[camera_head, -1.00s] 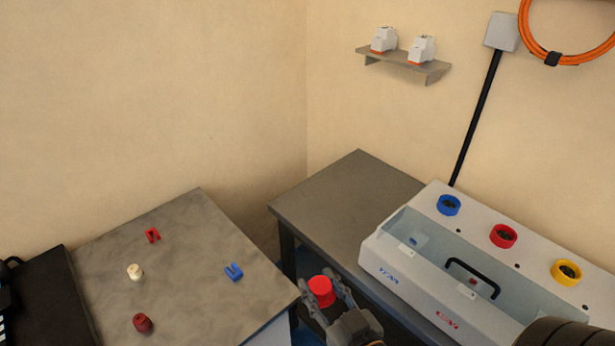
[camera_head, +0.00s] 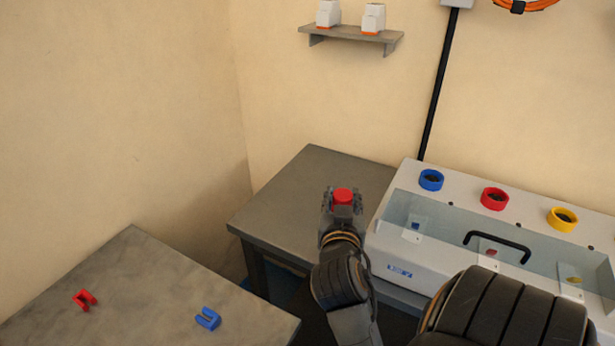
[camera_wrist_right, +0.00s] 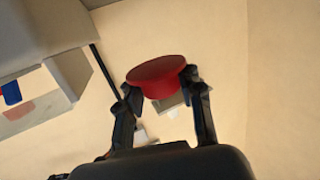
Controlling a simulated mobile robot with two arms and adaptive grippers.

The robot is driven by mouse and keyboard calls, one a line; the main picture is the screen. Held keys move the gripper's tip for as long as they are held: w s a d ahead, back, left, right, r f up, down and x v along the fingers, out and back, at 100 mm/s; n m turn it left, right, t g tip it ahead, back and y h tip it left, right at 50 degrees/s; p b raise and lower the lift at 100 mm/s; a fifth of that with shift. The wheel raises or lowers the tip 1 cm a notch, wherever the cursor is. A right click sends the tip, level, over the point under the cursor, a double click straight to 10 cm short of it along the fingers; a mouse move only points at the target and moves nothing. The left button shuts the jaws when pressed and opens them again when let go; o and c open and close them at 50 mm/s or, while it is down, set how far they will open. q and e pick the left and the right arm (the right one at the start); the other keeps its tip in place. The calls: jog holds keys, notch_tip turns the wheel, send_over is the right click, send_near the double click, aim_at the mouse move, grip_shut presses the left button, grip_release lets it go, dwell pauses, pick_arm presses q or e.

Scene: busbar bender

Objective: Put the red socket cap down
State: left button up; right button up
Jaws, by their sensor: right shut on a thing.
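The red socket cap (camera_head: 343,195) is a short red cylinder. My right gripper (camera_head: 342,203) is shut on it, in front of the grey bench top (camera_head: 290,195) left of the machine in the head view. In the right wrist view the cap (camera_wrist_right: 157,76) sits between the two fingertips of the gripper (camera_wrist_right: 162,92), with wall and shelf behind it. I cannot tell how high the cap is above the bench. My left gripper is not in view.
The white bender machine (camera_head: 395,245) with blue, red and yellow sockets stands right of the gripper. A nearer table (camera_head: 140,275) holds a red clip (camera_head: 84,299) and a blue clip (camera_head: 208,318). A wall shelf (camera_head: 350,33) carries two white-and-orange items. The bench left of the gripper is bare.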

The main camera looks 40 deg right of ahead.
jog(key=w+f+b, duration=0.3)
jog(key=w+b, duration=0.2)
jog(key=b, duration=0.1)
send_over(298, 217)
jog(key=f, duration=0.5)
jog(key=shift+s+f+p, duration=0.3)
jog(key=shift+f+p, duration=0.05)
jog(key=shift+f, duration=0.05)
jog(key=shift+w+f, duration=0.2)
jog(key=shift+f, duration=0.05)
jog(key=f, duration=0.3)
jog(key=shift+w+f, duration=0.2)
jog(key=shift+f, duration=0.05)
